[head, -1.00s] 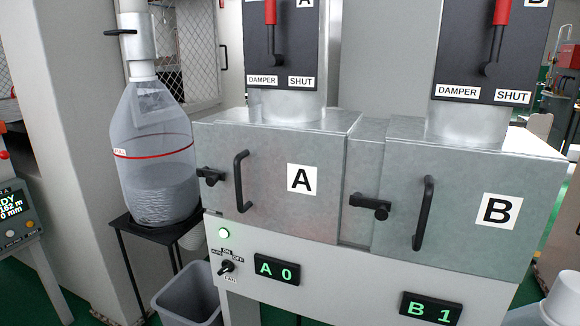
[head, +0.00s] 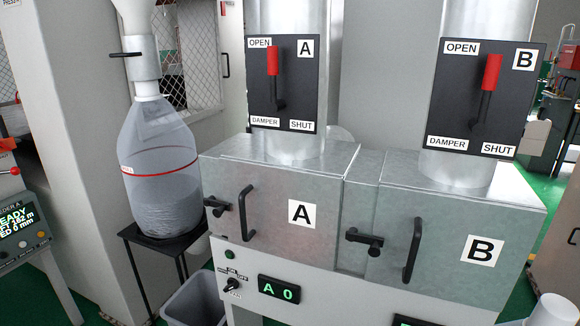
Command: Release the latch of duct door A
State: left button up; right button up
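Duct door A (head: 277,232) is a grey metal door on the left half of the duct box, marked with a white "A" label (head: 301,214). It looks shut. Its black latch (head: 216,205) sits at the door's left edge and lies roughly horizontal. A black vertical pull handle (head: 247,213) is just right of the latch. Neither of my grippers is in view.
Duct door B (head: 440,240) with its latch (head: 364,241) is on the right. Damper panel A (head: 285,85) and damper panel B (head: 485,100) have red-gripped levers pointing up. A bin (head: 196,305) stands below.

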aim_at(220, 208)
jog(key=i+j, duration=0.15)
jog(key=j, duration=0.2)
jog(key=i+j, duration=0.15)
jog(key=j, duration=0.2)
jog(key=i+j+z, duration=0.1)
jog(key=j, duration=0.25)
jog(key=i+j, duration=0.15)
jog(key=j, duration=0.2)
jog(key=i+j, duration=0.15)
jog(key=j, duration=0.25)
jog(key=i+j, duration=0.15)
jog(key=j, duration=0.2)
jog(key=z, duration=0.05)
